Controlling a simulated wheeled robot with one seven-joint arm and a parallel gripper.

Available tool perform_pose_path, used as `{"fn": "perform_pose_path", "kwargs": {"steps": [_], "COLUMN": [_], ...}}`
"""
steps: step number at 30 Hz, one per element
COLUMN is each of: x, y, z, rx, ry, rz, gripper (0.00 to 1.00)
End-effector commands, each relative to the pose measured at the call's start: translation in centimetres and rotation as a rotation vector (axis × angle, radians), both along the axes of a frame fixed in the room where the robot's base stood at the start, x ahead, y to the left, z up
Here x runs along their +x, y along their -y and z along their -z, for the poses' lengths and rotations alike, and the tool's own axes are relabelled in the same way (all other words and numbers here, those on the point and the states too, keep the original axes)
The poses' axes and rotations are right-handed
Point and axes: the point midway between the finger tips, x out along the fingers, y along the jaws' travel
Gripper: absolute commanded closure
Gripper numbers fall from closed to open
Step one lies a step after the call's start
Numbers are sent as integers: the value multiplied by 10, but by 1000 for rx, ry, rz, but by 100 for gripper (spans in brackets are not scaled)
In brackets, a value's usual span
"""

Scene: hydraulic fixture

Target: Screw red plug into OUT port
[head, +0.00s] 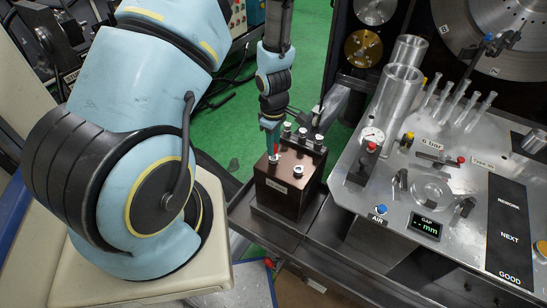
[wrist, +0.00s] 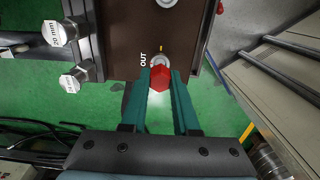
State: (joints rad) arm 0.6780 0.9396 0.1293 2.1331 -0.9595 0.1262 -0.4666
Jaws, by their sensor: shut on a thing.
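The red plug (wrist: 160,79) is between the teal fingers of my gripper (wrist: 161,76) in the wrist view, and the fingers are shut on it. It is right at the port marked OUT on the brown block, overlapping the port's metal ring. I cannot tell how deep the plug sits. In the head view the brown block (head: 289,189) stands on a dark ledge, and my gripper (head: 272,150) reaches down to its top left corner. The red plug (head: 274,158) shows there just below the fingertips. A second metal port (wrist: 163,3) shows at the top of the wrist view.
Metal fittings with labelled caps (wrist: 68,82) stand along the block's left side in the wrist view. A metal fixture panel (head: 440,175) with clear cylinders, a gauge (head: 372,136) and a gap display (head: 427,228) lies to the right of the block. Green floor (head: 232,125) lies behind.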

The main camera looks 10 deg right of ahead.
Motion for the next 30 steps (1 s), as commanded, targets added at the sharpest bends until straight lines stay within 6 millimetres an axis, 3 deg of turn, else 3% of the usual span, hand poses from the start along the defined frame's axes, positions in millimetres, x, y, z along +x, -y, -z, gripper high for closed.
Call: {"fn": "perform_pose_path", "kwargs": {"steps": [30], "x": [0], "y": [0], "z": [17], "rx": [0], "ry": [0], "rz": [0], "gripper": [100]}}
